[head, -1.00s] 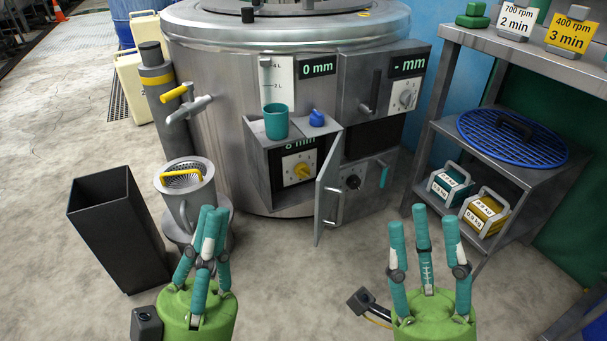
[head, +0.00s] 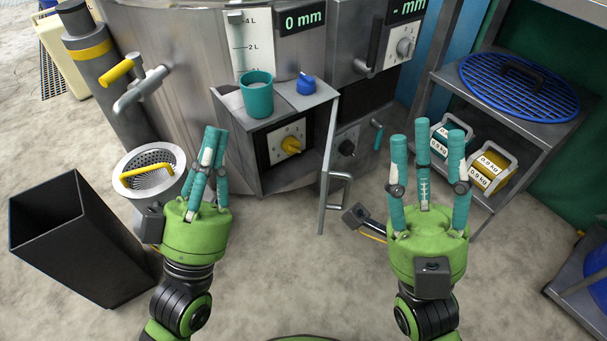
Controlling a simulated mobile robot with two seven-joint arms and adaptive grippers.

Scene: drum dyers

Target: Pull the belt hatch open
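A grey hatch door (head: 327,170) on the metal drum machine stands swung out, seen nearly edge-on, with a bar handle (head: 342,190) on its right side. I cannot tell whether this is the belt hatch. Left of it is a recess with a yellow knob (head: 290,145) on a dial. My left gripper (head: 213,134) is left of the recess, its fingers drawn together with nothing visible between them. My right gripper (head: 424,130) is right of the door, fingers spread and empty. Neither visibly touches the door.
A teal cup (head: 257,98) and a blue-capped item (head: 305,84) stand on the ledge above the recess. A strainer pot (head: 150,168) and dark bin (head: 75,235) stand left. A shelf (head: 460,85) with weights is right.

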